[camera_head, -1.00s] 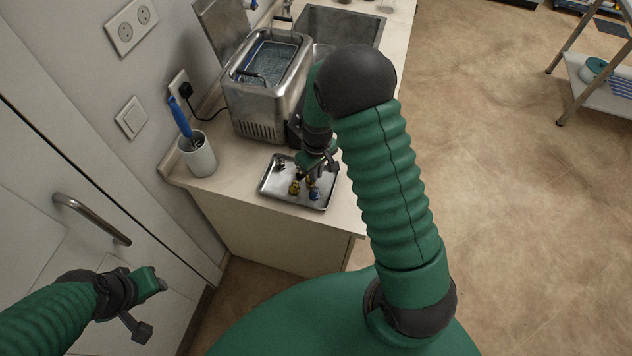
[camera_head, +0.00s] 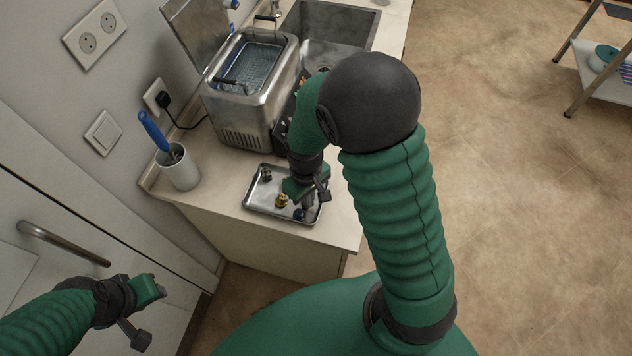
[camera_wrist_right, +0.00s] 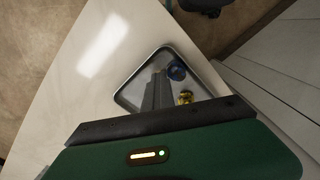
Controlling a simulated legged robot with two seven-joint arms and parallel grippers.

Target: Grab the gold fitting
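The gold fitting (camera_head: 282,201) stands in a metal tray (camera_head: 254,206) on the counter; in the right wrist view it (camera_wrist_right: 186,97) is partly cut off by my gripper's body. A blue fitting (camera_head: 300,214) is close to it, and also shows in the right wrist view (camera_wrist_right: 177,72). My right gripper (camera_head: 308,205) points down over the tray's right part, just right of the gold fitting and apart from it. In the right wrist view its grey fingers (camera_wrist_right: 157,92) look close together, their gap unclear. My left gripper (camera_head: 160,284) is far from the tray, its fingers too small to judge.
A dark fitting (camera_head: 265,176) is at the tray's back left. A steel bath (camera_head: 245,105) stands behind the tray, with a sink (camera_head: 335,35) beyond. A white cup (camera_head: 180,170) with a blue-handled tool stands left. The counter's front edge is close to the tray.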

